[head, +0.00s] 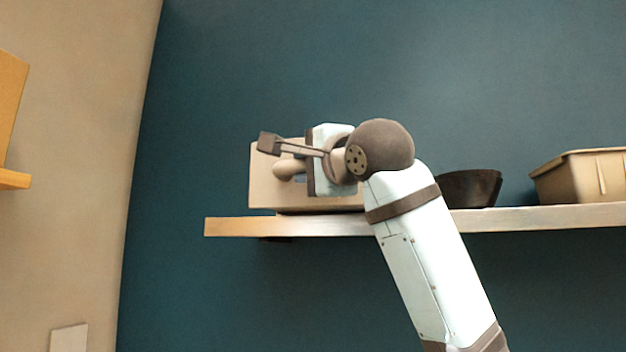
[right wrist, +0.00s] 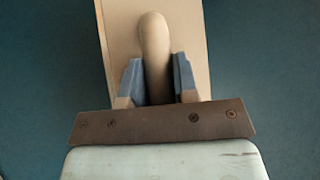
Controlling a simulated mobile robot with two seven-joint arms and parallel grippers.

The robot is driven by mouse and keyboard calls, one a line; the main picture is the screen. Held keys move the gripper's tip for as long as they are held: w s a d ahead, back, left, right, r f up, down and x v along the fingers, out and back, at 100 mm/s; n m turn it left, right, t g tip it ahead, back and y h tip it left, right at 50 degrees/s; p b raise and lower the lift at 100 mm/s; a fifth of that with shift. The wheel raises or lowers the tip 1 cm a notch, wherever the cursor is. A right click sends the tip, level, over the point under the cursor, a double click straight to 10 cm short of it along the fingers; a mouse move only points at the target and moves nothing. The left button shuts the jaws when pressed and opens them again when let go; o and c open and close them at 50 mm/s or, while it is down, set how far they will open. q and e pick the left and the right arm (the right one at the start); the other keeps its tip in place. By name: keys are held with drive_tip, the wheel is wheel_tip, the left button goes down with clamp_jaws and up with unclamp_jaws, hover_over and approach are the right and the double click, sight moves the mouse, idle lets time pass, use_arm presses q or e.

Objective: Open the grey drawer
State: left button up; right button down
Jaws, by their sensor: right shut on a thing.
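The drawer unit (head: 262,190) is a beige-grey box on the wall shelf in the head view, partly hidden behind my right gripper and arm. Its front also shows in the right wrist view (right wrist: 120,35). A rounded handle (right wrist: 154,40) sticks out from that front. My right gripper (right wrist: 158,82) has its two blue-grey fingers on either side of the handle and is shut on it. In the head view the right gripper (head: 290,172) is at the front of the box. I see no gap between box and drawer front. My left gripper is not in view.
The wooden shelf (head: 540,220) runs along the dark blue wall. A black bowl (head: 468,188) and a beige bin (head: 590,178) stand on it to the right of the box. Another wooden shelf edge (head: 14,180) shows at the far left. The space above the box is clear.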

drive_tip(key=shift+s+a, duration=0.2)
drive_tip(key=shift+s, duration=0.3)
drive_tip(key=shift+s+a, duration=0.15)
drive_tip(key=shift+s, duration=0.3)
drive_tip(key=shift+s+a, duration=0.1)
drive_tip(key=shift+s, duration=0.25)
drive_tip(key=c, duration=0.9)
unclamp_jaws()
